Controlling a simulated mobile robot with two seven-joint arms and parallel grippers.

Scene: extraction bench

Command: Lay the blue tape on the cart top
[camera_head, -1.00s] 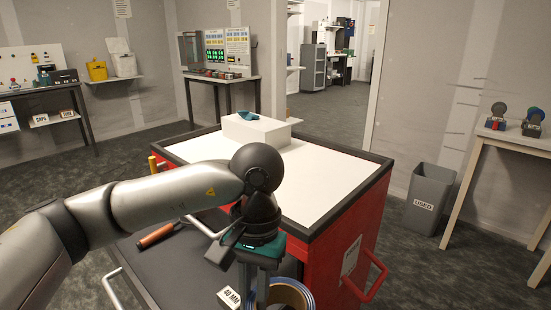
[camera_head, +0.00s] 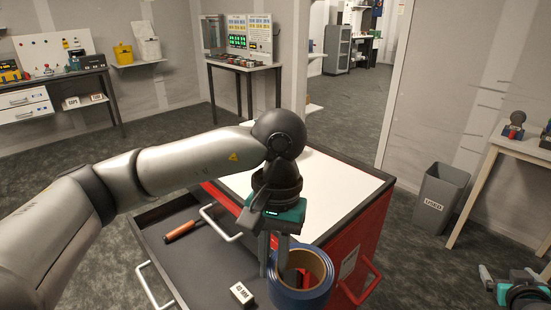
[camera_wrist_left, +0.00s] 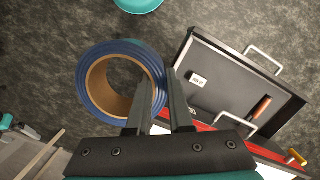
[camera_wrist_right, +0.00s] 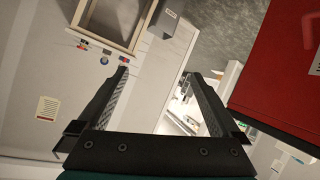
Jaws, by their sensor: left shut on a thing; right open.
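The blue tape (camera_head: 303,297) is a thick roll with a tan core. My left gripper (camera_head: 277,268) is shut on one side of the roll's ring, and the left wrist view shows the tape (camera_wrist_left: 151,58) between and beside its fingers. The roll hangs in front of the red cart, beside its open drawer. The white cart top (camera_head: 345,192) lies behind it, partly hidden by my left arm. My right gripper (camera_head: 500,283) is at the lower right edge, away from the cart; its fingers (camera_wrist_right: 155,74) are apart and empty.
The open dark drawer (camera_head: 195,262) holds an orange-handled tool (camera_head: 181,231) and a small white labelled block (camera_head: 241,294). A grey bin marked USED (camera_head: 439,195) stands right of the cart. The visible right part of the cart top is clear.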

